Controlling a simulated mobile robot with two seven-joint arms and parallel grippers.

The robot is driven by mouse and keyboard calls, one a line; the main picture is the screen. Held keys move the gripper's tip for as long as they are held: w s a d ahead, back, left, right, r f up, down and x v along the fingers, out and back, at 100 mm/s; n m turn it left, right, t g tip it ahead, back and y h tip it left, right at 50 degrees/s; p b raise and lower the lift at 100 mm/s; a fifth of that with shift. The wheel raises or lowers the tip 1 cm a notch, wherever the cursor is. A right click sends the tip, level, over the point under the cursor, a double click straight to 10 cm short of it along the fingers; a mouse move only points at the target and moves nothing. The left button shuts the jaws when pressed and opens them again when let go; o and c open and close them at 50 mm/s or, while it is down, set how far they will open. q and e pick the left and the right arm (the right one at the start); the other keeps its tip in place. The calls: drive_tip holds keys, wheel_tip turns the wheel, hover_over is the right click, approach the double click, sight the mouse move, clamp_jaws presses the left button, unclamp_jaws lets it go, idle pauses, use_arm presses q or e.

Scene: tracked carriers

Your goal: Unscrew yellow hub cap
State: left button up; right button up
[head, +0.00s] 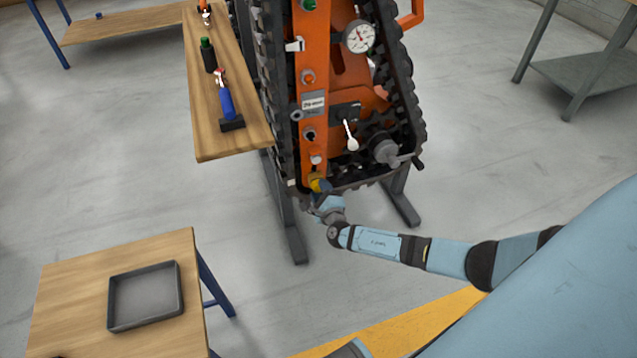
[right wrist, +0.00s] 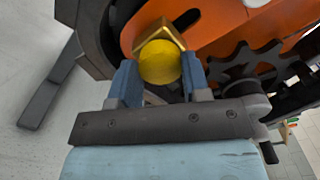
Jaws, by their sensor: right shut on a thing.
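The yellow hub cap (right wrist: 160,62) is a round cap in front of a gold-coloured angular bracket (right wrist: 160,32) on the orange side of the tracked carrier. In the head view the cap (head: 321,186) shows small at the carrier's lower end. My right gripper (right wrist: 159,80) has one blue finger on each side of the cap and is shut on it. In the head view the right gripper (head: 322,202) reaches the cap from below. The cap's far side and threads are hidden. My left gripper is not in view.
The carrier's black track (head: 410,95) surrounds the orange panel, with a gauge (head: 359,37) and a white-handled lever (head: 350,135). A wooden shelf (head: 205,140) holds a bottle (head: 208,55) and a blue-handled tool (head: 228,104). A grey tray (head: 113,302) sits on a small table (head: 60,285).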

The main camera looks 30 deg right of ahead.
drive_tip(key=n+p, duration=0.3)
drive_tip(key=n, duration=0.4)
drive_tip(key=shift+r+p, duration=0.15)
drive_tip(key=shift+p, duration=0.15)
drive_tip(key=shift+n, duration=0.3)
drive_tip(key=n+p, duration=0.4)
drive_tip(key=n, duration=0.5)
drive_tip(key=shift+w+n, duration=0.1)
drive_tip(key=shift+n, duration=0.2)
drive_tip(key=o, duration=0.8)
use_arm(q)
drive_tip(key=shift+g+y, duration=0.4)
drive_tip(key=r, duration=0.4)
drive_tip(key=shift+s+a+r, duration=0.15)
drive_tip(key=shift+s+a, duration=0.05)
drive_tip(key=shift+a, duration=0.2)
use_arm(e)
drive_tip(key=shift+o, duration=0.2)
